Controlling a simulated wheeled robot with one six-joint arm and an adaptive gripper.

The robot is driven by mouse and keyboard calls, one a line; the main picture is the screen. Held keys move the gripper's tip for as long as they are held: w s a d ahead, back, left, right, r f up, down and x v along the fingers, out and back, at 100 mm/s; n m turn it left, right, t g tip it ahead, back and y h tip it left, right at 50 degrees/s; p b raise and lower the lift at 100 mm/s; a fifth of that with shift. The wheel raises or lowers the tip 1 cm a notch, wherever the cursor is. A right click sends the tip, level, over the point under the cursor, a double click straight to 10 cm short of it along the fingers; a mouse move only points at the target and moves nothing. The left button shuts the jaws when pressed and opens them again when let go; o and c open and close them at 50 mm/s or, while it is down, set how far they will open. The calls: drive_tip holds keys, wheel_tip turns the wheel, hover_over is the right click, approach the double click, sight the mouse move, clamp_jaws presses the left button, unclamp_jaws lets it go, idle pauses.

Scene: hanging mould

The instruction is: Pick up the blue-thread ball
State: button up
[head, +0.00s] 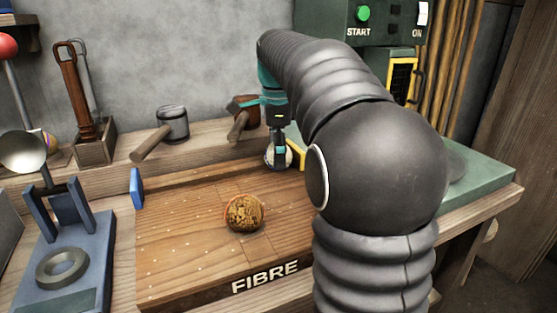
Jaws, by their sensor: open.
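My gripper (279,158) points down at the back right of the wooden FIBRE board (185,262). It is open. A pale, whitish ball (289,156) shows right at its fingers, partly hidden by them. I cannot tell whether the fingers touch it, or see blue thread on it. A brown and gold patterned ball (244,212) sits on the middle of the board, in front of my gripper and apart from it. No blue thread is clear on this ball either.
A blue upright plate (137,188) stands at the board's left edge. A blue stand with a grey ring (62,268) is further left. Mallets (172,125) lie on the back ledge. A green machine (350,22) stands behind. The board's left part is clear.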

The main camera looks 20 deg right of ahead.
drive_tip(key=shift+f, duration=0.75)
drive_tip(key=c, duration=1.4)
drive_tip(key=shift+r, duration=0.1)
